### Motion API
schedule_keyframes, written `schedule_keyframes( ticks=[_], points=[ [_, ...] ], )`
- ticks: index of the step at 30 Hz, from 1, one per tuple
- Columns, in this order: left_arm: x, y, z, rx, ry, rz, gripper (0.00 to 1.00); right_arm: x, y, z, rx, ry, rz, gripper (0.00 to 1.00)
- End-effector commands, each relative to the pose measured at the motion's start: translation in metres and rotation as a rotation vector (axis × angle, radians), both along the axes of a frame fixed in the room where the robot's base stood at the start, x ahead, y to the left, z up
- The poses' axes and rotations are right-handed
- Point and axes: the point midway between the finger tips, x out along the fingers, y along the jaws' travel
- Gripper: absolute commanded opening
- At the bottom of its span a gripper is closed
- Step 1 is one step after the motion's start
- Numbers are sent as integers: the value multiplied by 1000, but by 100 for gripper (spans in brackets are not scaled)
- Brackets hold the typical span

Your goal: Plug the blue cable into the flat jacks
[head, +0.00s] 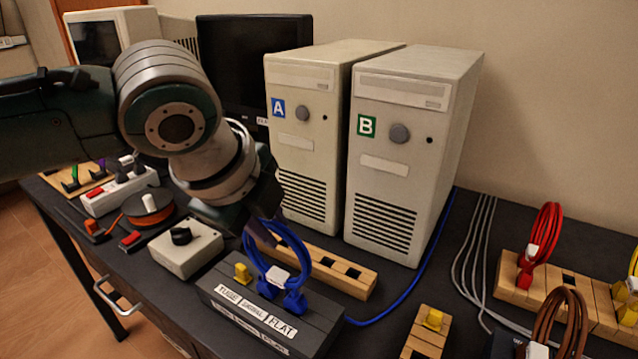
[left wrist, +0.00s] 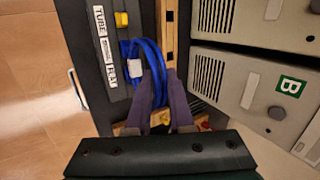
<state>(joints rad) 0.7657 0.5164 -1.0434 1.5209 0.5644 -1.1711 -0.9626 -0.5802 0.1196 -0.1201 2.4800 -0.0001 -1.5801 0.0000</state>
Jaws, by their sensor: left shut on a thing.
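The blue cable (head: 303,262) is a coiled loop with a white tag and two blue plugs, standing at the FLAT end of a dark jack box (head: 318,333). Its plugs touch or sit in the box top; I cannot tell how deep. The box is labelled TUBE and FLAT, with a middle label too small to read. My left gripper (head: 262,238) comes down behind the loop and is shut on the blue cable. The left wrist view shows the loop (left wrist: 147,62) at its fingers (left wrist: 168,85). The jack openings under the plugs are hidden. My right gripper is out of view.
A yellow plug (head: 242,272) stands on the box. A wooden holder (head: 348,276) lies behind it, before towers A (head: 300,140) and B (head: 400,165). A grey knob box (head: 185,249) is at left. Red (head: 545,232) and brown (head: 568,318) cables are at right.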

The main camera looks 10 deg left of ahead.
Motion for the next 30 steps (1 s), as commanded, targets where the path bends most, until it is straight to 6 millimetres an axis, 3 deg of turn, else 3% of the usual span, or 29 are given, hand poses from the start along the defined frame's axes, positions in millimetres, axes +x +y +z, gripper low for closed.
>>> schedule_keyframes(
  ticks=[2,3,12,17,28,30],
  points=[
    [0,0,1,0,-1,0,0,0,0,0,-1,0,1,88],
    [0,0,1,0,-1,0,21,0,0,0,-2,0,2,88],
    [0,0,0,0,-1,0,55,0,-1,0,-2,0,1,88],
    [0,0,0,0,0,0,55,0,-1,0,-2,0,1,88],
    [0,0,0,0,0,0,94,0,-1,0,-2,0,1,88],
    [0,0,0,0,0,0,95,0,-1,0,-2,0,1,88]
  ],
)
